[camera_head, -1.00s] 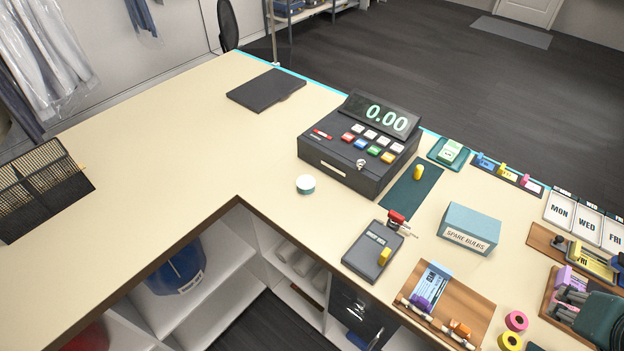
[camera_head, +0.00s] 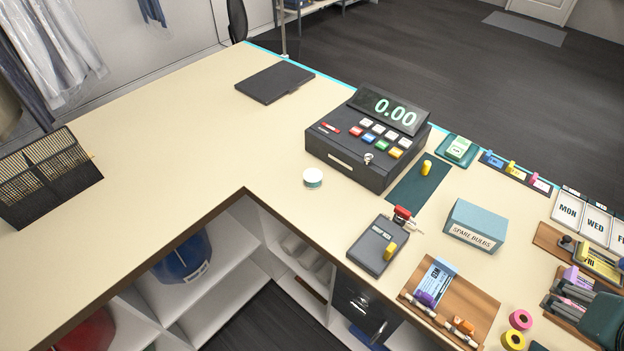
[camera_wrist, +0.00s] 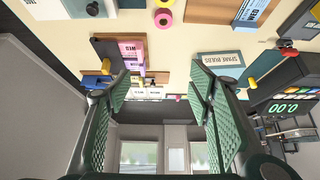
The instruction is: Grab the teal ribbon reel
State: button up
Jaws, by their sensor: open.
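A small round thing with a white top and a teal side (camera_head: 313,177) sits on the counter left of the cash register; it is the one that fits the teal ribbon reel. In the wrist view I cannot make it out. My gripper (camera_head: 556,298) is at the lower right of the head view, over the counter's right end, far from the reel. In the wrist view my gripper (camera_wrist: 160,88) has its two green-padded fingers wide apart with nothing between them.
The cash register (camera_head: 368,138) stands right of the reel. A card terminal (camera_head: 377,247), a spare bulbs box (camera_head: 474,227) and a wooden tray (camera_head: 470,305) crowd the right. Pink (camera_head: 521,319) and yellow (camera_head: 513,340) reels lie near my gripper. The counter (camera_head: 200,150) left of the reel is clear.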

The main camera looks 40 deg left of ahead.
dwell(0.3)
jog(key=w+a+r+n+g+y+p, duration=0.1)
jog(key=w+a+r+n, duration=0.15)
jog(key=w+a, duration=0.35)
jog(key=w+a+r+n+g+p, duration=0.15)
jog(key=w+a+n, duration=0.25)
jog(key=a, duration=0.5)
jog(key=w+a+n+p, duration=0.1)
jog(key=w+a+n, duration=0.15)
jog(key=a, duration=0.35)
jog(key=n+g+h+p, duration=0.1)
jog(key=n+g+p, duration=0.4)
jog(key=n, duration=0.8)
send_over(312, 175)
notch_tip(312, 175, down, 16)
jog(key=shift+d+f, duration=0.1)
jog(key=shift+d, duration=0.05)
jog(key=shift+s+f, duration=0.1)
jog(key=shift+f, duration=0.05)
